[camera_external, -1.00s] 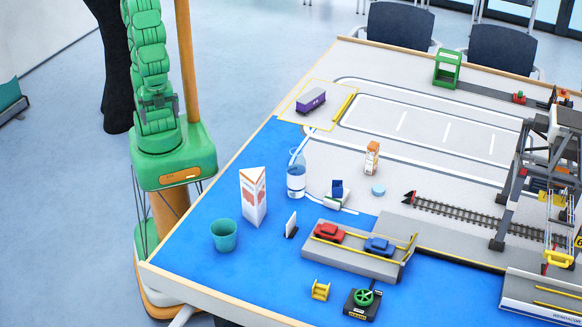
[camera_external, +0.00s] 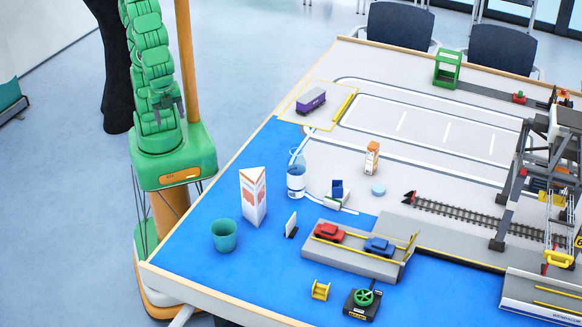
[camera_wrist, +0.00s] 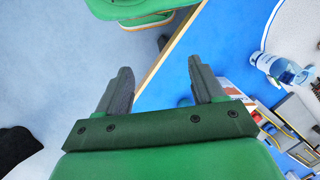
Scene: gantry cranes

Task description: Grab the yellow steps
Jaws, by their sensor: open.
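The yellow steps (camera_external: 320,290) are a small block near the table's front edge, on the blue area, left of a black box with a green wheel. My gripper (camera_external: 168,102) is high at the left in the external view, in front of my green arm and off the table's left side, far from the steps. In the wrist view my gripper (camera_wrist: 162,85) shows two dark fingers spread apart with nothing between them. I cannot make out the steps in the wrist view.
On the table stand a teal cup (camera_external: 224,235), a folded white card (camera_external: 253,197), a water bottle (camera_external: 296,175), and a grey platform (camera_external: 345,258) with red and blue cars. The black box with green wheel (camera_external: 362,303) is close beside the steps. A gantry crane (camera_external: 510,190) stands right.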

